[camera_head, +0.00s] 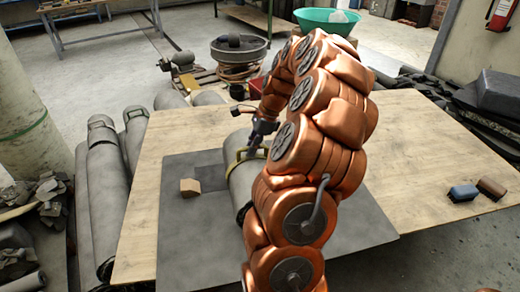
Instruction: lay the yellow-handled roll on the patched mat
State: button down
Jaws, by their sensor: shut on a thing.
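The grey roll with the yellow handle (239,180) is over the right part of the grey patched mat (190,240). My orange arm hides its right side. My gripper (253,148) is at the yellow handle near the roll's far end and is shut on it. The roll lies lengthwise, pointing away from me. I cannot tell whether its underside touches the mat. The mat lies flat on the wooden board, with a darker square patch (209,170) left of the roll.
A small tan block (190,187) sits on the mat left of the roll. Blue (462,192) and brown (491,188) blocks lie on the board (430,150) at right. Grey rolls (103,190) stand along its left edge. A round basin (239,49) is behind.

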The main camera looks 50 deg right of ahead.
jog(key=shift+w+a+r, duration=0.1)
jog(key=shift+w, duration=0.5)
jog(key=shift+f+p, duration=0.3)
jog(key=shift+f, duration=1.65)
jog(key=c, duration=1.2)
grip_release()
jog(key=shift+f, duration=0.1)
jog(key=v, duration=1.2)
jog(key=shift+b, duration=0.45)
jog(key=shift+a, duration=0.1)
